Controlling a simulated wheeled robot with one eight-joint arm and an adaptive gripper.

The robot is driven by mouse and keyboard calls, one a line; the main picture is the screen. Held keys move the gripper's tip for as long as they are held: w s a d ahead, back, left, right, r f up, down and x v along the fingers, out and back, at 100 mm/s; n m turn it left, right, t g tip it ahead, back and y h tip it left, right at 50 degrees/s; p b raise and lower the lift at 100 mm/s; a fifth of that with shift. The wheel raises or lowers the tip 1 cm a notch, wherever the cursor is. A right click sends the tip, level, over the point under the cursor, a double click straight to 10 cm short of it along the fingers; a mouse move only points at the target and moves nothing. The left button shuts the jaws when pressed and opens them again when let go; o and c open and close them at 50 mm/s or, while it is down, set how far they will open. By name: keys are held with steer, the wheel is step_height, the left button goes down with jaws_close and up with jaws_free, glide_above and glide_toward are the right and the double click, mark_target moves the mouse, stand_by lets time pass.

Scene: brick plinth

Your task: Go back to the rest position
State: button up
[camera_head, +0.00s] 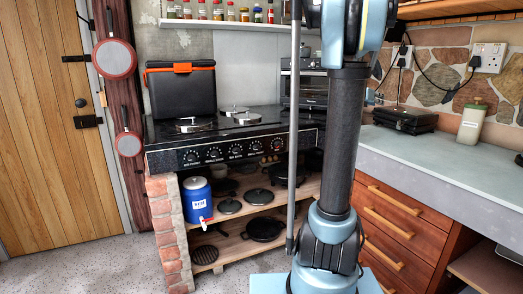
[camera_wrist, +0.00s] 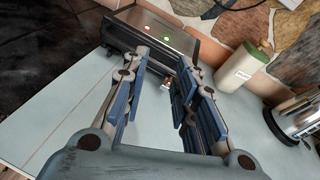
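My gripper (camera_wrist: 163,78) shows in the wrist view with its two blue-padded fingers spread apart. It is open, and nothing is held between the fingers. It is over the pale grey worktop (camera_wrist: 75,133) and points toward a dark flat appliance (camera_wrist: 155,37) with a red and a green light. The height of the fingers above the worktop is hard to tell. In the head view my arm rises through the middle of the picture, and the gripper itself is out of that view.
A pale bottle with a green cap (camera_head: 473,122) stands near the stone wall. A shiny metal container (camera_wrist: 293,118) is at the right of the wrist view. A black stove (camera_head: 235,140) carries a black box (camera_head: 180,90). Speckled floor (camera_head: 80,265) is free at the left front.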

steer(key=a+r+n+t+y, duration=0.3)
steer(key=a+n+t, duration=0.1)
steer(key=a+n, duration=0.45)
steer(key=a+r+n+t+y, duration=0.2)
steer(key=a+n+t+y, duration=0.15)
steer(key=a+n, duration=0.5)
steer(key=s+a+f+n+y, duration=0.2)
steer(key=a+f+n+y, duration=0.15)
steer(key=a, duration=0.25)
steer(key=s+a+f+n+y, duration=0.2)
steer(key=a+n, duration=0.3)
steer(key=a, duration=0.1)
steer(key=s+a+f+n+y, duration=0.2)
steer(key=a+n+y, duration=0.15)
steer(key=a, duration=0.25)
steer(key=s+a+f+n+g+y, duration=0.1)
steer(key=s+a+f+n+g, duration=0.3)
steer(key=s+f, duration=0.3)
steer(key=s+a+f+n+g+y, duration=0.1)
steer(key=s+a+f+n+g, duration=0.2)
steer(key=s+f+n, duration=0.3)
steer(key=s+d+f+n+g+h, duration=0.2)
steer(key=s+f+n+g, duration=0.1)
steer(key=s+f, duration=0.5)
steer(key=s+d+f+n+g+h, duration=0.2)
steer(key=s+f, duration=0.6)
steer(key=s, duration=0.4)
steer(key=shift+s+d+n+g, duration=0.4)
steer(key=shift+d+n+g, duration=0.15)
steer(key=shift+g, duration=0.3)
